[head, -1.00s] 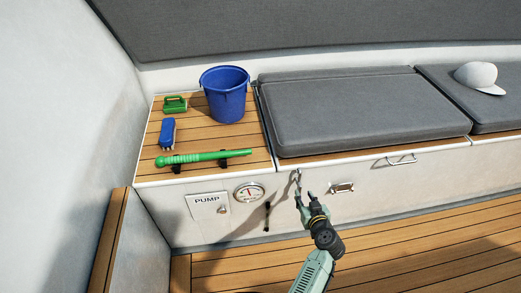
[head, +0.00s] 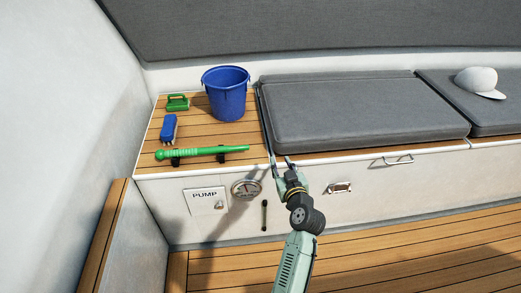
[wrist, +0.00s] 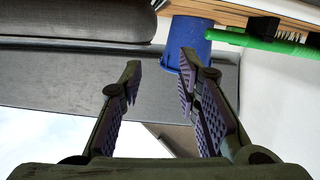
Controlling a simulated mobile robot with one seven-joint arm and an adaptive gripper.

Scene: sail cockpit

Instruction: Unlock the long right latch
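The locker front below the grey cushion carries a long wire-like latch (head: 398,160) at its right, near the top edge; it lies across the face. Whether it is locked I cannot tell. A small plate-like catch (head: 340,188) sits lower and to its left. My gripper (head: 281,164) is at the locker's top left edge, well left of the long latch. The wrist view shows my gripper (wrist: 160,72) with its fingers apart and nothing between them. The long latch is not seen in the wrist view. My gripper hides part of the locker's left edge.
A blue bucket (head: 226,95), a green pump handle (head: 203,153), a blue brush (head: 169,128) and a green scrubber (head: 178,102) are on the left wooden top. A gauge (head: 246,189) and a black rod (head: 264,215) are on the front. Wooden floor (head: 410,240) is clear.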

